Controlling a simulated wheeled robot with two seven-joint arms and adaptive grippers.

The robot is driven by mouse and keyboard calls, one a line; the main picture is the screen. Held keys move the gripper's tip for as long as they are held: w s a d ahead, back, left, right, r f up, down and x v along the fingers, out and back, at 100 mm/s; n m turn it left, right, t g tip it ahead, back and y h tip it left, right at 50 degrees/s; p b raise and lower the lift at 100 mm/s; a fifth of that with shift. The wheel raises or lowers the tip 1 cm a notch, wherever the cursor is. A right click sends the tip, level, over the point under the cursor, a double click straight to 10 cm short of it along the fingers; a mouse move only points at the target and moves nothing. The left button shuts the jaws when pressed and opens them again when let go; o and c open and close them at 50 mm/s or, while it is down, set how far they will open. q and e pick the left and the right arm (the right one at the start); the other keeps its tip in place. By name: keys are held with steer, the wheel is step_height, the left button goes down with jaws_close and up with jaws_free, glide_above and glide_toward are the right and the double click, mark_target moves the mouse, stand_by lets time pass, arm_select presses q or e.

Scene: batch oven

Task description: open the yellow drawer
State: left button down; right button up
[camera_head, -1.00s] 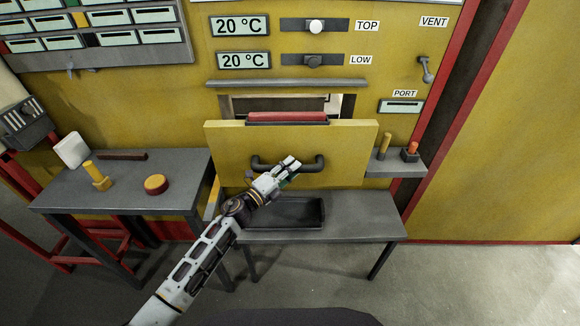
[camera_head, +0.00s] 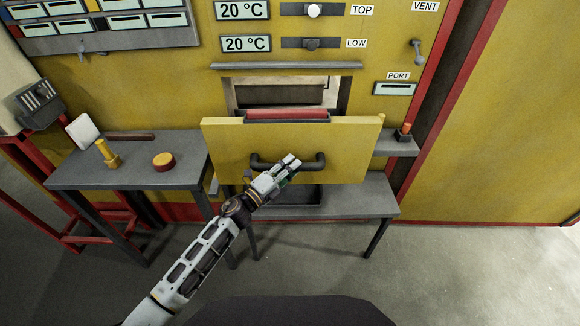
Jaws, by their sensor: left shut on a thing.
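The yellow drawer (camera_head: 345,148) stands out from the front of the yellow oven wall, with a dark opening (camera_head: 280,95) visible behind its top edge. A dark bar handle (camera_head: 318,164) is fixed across the drawer front. My left gripper (camera_head: 287,168) is shut on the handle near its middle, and its fingers cover part of the bar. My right gripper is not in view.
A grey bench (camera_head: 345,200) with a dark tray (camera_head: 308,195) stands below the drawer, which partly hides the tray. A grey side table (camera_head: 130,178) at left holds a yellow-and-red round thing (camera_head: 163,161) and a yellow peg (camera_head: 108,154). A small shelf (camera_head: 398,147) sits at right.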

arm_select(q)
steer(key=shift+f, duration=0.15)
steer(key=c, duration=1.2)
jaws_free()
steer(key=shift+o, duration=0.2)
steer(key=shift+s+a, duration=0.1)
steer(key=v, duration=1.1)
steer(key=shift+s+a, duration=0.25)
